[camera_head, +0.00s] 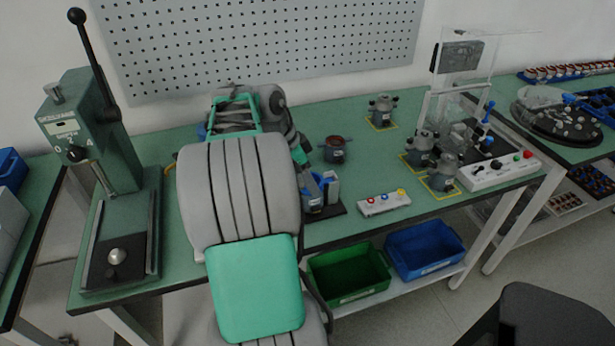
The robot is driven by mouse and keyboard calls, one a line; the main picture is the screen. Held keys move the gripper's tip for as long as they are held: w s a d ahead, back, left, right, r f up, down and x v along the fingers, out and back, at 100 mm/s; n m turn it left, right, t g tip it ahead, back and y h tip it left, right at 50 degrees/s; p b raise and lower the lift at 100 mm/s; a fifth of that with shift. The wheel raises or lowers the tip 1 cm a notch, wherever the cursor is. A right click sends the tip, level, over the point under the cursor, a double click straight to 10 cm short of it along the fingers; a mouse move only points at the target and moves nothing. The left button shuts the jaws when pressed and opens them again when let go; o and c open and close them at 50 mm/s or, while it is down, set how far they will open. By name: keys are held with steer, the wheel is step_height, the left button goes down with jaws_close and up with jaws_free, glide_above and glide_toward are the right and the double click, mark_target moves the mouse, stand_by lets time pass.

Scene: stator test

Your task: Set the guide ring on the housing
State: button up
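My grey and green arm fills the middle of the view, and its far end reaches over the bench. The fingers of my gripper cannot be made out behind and beside the arm links. A dark round housing (335,150) with a reddish-brown top stands upright on the bench, just right of my arm. Similar grey housings with dark knobs stand on yellow-outlined spots, one at the back (381,110) and others on the right (420,148). I cannot make out a guide ring.
A lever press (104,150) stands at left. A small fixture with blue parts (316,190) and a button box (384,203) sit right of my arm. A clear-guarded test station (455,110) is at right. Green (348,272) and blue (424,250) bins are below.

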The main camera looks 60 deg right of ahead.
steer(key=o, duration=0.5)
steer(key=p+v, duration=0.1)
steer(key=v, duration=0.6)
steer(key=shift+w+a+r+p, duration=0.1)
steer(key=shift+a+r+p, duration=0.05)
steer(key=shift+r+p, duration=0.25)
steer(key=shift+f, duration=0.1)
